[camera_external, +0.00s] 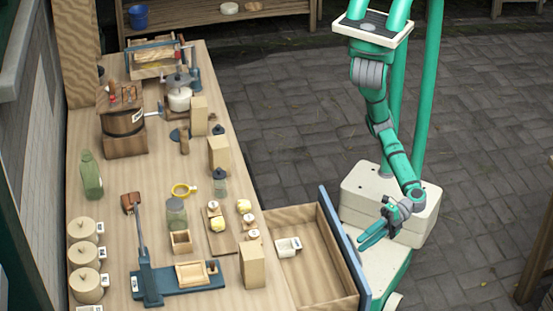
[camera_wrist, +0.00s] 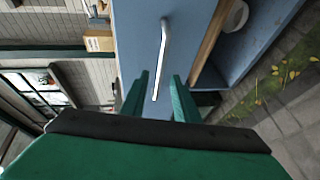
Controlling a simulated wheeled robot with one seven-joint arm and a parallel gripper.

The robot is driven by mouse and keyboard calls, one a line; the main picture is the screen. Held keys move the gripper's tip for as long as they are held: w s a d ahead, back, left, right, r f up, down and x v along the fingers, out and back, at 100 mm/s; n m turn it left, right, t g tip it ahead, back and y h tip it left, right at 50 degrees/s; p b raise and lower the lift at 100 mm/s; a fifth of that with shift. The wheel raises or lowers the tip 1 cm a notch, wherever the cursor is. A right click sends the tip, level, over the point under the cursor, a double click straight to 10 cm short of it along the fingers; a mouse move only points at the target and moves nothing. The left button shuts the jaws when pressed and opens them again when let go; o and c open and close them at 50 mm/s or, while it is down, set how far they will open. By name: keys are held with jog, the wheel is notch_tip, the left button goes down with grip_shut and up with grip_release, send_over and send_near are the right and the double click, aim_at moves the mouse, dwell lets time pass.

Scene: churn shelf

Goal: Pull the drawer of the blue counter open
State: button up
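The drawer (camera_external: 313,285) stands pulled out from the right side of the counter (camera_external: 165,75), its wooden inside showing and a small white box lying in it. Its blue front (camera_external: 344,245) faces my arm; the front also fills the middle of the wrist view (camera_wrist: 140,40). A pale bar handle (camera_wrist: 164,50) is on that front. My gripper (camera_external: 364,242) is just right of the front. In the wrist view my gripper (camera_wrist: 158,98) is open, with the handle's lower end seen between the two green fingers. I see no grip on it; whether they touch is unclear.
The counter top holds jars, a wooden churn (camera_external: 124,130), wooden blocks, a blue press (camera_external: 150,285) and white canisters (camera_external: 84,255). A shelf with a blue bucket (camera_external: 138,16) stands behind. The paved floor (camera_external: 280,110) right of the counter is clear.

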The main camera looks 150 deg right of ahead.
jog(key=v, duration=0.7)
jog(key=shift+s, duration=0.25)
